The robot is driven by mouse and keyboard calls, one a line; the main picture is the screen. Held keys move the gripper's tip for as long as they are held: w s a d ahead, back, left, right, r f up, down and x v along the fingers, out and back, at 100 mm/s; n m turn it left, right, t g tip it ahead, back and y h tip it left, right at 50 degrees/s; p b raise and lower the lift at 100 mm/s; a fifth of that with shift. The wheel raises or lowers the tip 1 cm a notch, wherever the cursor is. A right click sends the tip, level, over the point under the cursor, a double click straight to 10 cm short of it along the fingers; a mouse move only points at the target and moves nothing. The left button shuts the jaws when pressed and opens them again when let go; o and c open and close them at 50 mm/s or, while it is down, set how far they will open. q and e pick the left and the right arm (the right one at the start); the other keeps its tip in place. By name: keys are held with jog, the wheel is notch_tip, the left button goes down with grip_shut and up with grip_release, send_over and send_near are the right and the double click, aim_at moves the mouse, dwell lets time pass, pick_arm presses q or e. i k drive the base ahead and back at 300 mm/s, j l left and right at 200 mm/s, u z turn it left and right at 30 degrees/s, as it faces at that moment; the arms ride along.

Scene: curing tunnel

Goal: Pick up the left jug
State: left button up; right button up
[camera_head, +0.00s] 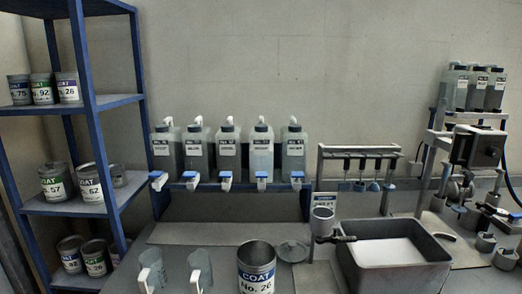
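Two clear jugs with white handles stand side by side at the near left of the bench. The left jug (151,270) is upright, its handle on the left side. The right jug (199,268) stands close beside it, apart by a small gap. The lower ends of both are near the bottom edge of the head view. Neither of my grippers shows in this view, and nothing is touching the jugs.
A "COAT No. 26" can (256,270) stands right of the jugs, with a round lid (292,251) beyond it. Several bottles with taps stand on a blue rack (232,186) behind. A metal basin (395,275) holds white liquid. A blue shelf (75,207) with cans stands left.

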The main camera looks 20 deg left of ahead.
aim_at(152, 277)
jog(key=u, duration=1.3)
jog(key=l, duration=1.6)
